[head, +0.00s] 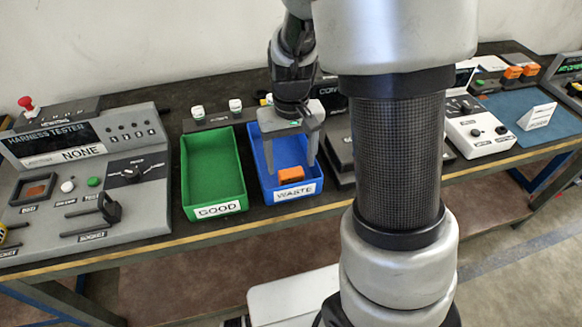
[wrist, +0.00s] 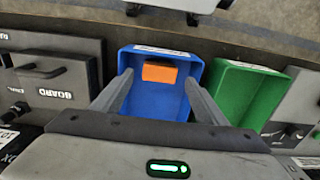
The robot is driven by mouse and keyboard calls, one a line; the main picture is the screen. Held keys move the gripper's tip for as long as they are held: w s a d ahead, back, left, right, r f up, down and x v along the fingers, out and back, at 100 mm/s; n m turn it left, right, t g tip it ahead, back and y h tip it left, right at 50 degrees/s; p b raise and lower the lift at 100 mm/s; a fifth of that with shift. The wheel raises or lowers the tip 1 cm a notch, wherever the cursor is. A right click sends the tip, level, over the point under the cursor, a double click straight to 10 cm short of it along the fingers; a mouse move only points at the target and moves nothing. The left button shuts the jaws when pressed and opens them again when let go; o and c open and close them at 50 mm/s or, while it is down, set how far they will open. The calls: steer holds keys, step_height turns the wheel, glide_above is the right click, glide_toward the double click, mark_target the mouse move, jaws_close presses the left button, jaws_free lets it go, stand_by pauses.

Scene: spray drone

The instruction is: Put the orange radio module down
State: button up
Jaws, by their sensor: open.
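The orange radio module (head: 291,175) lies in the blue tray labelled WASTE (head: 296,193), near its front wall. The module also shows in the wrist view (wrist: 159,73), on the blue floor of the tray (wrist: 197,68). My gripper (head: 293,160) is over the blue tray with its fingers apart. In the wrist view my gripper (wrist: 158,82) has one finger on each side of the module, with clear gaps between. Nothing is held. How high the fingertips are above the tray floor is hard to tell.
An empty green tray labelled GOOD (head: 219,208) stands directly left of the blue one. A grey harness tester (head: 85,180) fills the left of the bench. A white device (head: 482,130) and a blue mat (head: 556,122) with a white sign are at right.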

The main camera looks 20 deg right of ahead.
mark_target(291, 172)
steer(key=s+r+t, duration=0.1)
steer(key=s+r, duration=0.2)
steer(key=r, duration=0.5)
steer(key=s+r+t, duration=0.1)
steer(key=s+r, duration=0.1)
steer(key=r, duration=0.5)
steer(key=s+r+t, duration=0.3)
steer(key=s+r, duration=0.2)
steer(key=s, duration=0.4)
steer(key=shift+s+r+t+p, duration=0.2)
steer(key=shift+s+t+p, duration=0.1)
steer(key=shift+s+p, duration=0.1)
